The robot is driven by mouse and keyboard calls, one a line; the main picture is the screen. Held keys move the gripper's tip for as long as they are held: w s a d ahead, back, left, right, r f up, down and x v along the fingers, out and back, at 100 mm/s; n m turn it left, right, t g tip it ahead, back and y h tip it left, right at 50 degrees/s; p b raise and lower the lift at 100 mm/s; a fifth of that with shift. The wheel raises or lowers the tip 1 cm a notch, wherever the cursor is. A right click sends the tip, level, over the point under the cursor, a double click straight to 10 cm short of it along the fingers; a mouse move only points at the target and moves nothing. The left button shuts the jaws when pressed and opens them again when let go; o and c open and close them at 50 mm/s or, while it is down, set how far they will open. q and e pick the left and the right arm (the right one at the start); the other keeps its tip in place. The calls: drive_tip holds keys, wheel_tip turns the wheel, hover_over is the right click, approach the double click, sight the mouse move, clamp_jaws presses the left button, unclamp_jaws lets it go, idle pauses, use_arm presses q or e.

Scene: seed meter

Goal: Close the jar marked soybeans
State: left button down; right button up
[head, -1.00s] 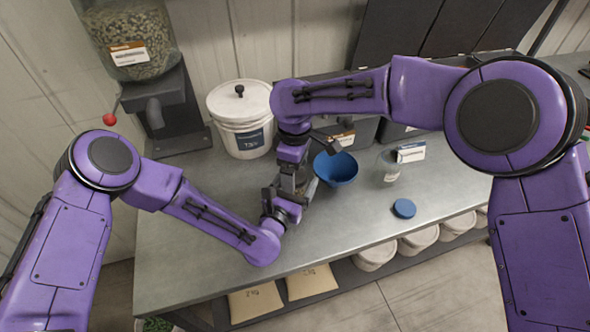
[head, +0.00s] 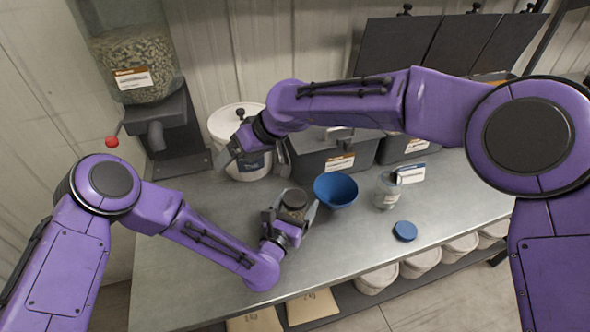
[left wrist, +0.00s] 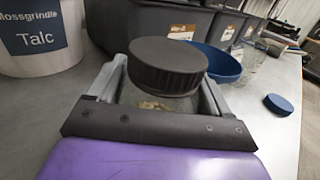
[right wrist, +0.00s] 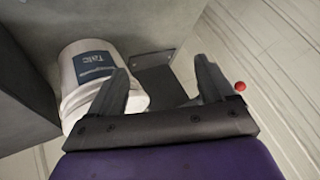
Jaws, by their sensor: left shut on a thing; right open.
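A glass jar (left wrist: 150,103) with pale contents stands on the bench, with a round dark lid (left wrist: 168,65) on its mouth. The lid also shows in the head view (head: 294,199). I cannot tell whether it is fully tightened. My left gripper (head: 291,212) is shut around the jar's sides below the lid. My right gripper (head: 238,150) is open and empty, away from the jar, near the white bucket. Another clear jar (head: 386,191) stands to the right without a lid, and a blue lid (head: 405,231) lies near it. No soybeans marking is readable.
A blue bowl (head: 336,190) stands just right of the held jar. The white Talc bucket (head: 252,165) and a seed dispenser (head: 150,75) are at the back left. Dark bins (head: 330,150) line the back.

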drive_tip(key=w+a+r+m+t+y, duration=0.3)
drive_tip(key=w+r+m+t, duration=0.1)
drive_tip(key=w+r+m, duration=0.25)
drive_tip(key=w+d+r+m+t+h, duration=0.2)
drive_tip(key=w+d+m+t+h, duration=0.4)
drive_tip(key=m, duration=0.8)
drive_tip(key=s+d+f+m+g+h, duration=0.45)
drive_tip(key=d+f+m, duration=0.3)
drive_tip(key=m, duration=0.35)
drive_tip(key=s+m+g, duration=0.1)
drive_tip(key=s+g, duration=0.1)
drive_tip(key=s, duration=0.1)
drive_tip(key=s+d+f+m+g, duration=0.1)
drive_tip(key=s+m+g, duration=0.1)
drive_tip(key=s, duration=0.1)
drive_tip(key=s+f+m+g, duration=0.1)
drive_tip(key=s+g, duration=0.2)
drive_tip(key=s, duration=0.1)
drive_tip(key=shift+d+m, duration=0.25)
drive_tip(key=shift+d, duration=0.15)
drive_tip(key=shift+s, duration=0.35)
drive_tip(key=shift+f, duration=0.1)
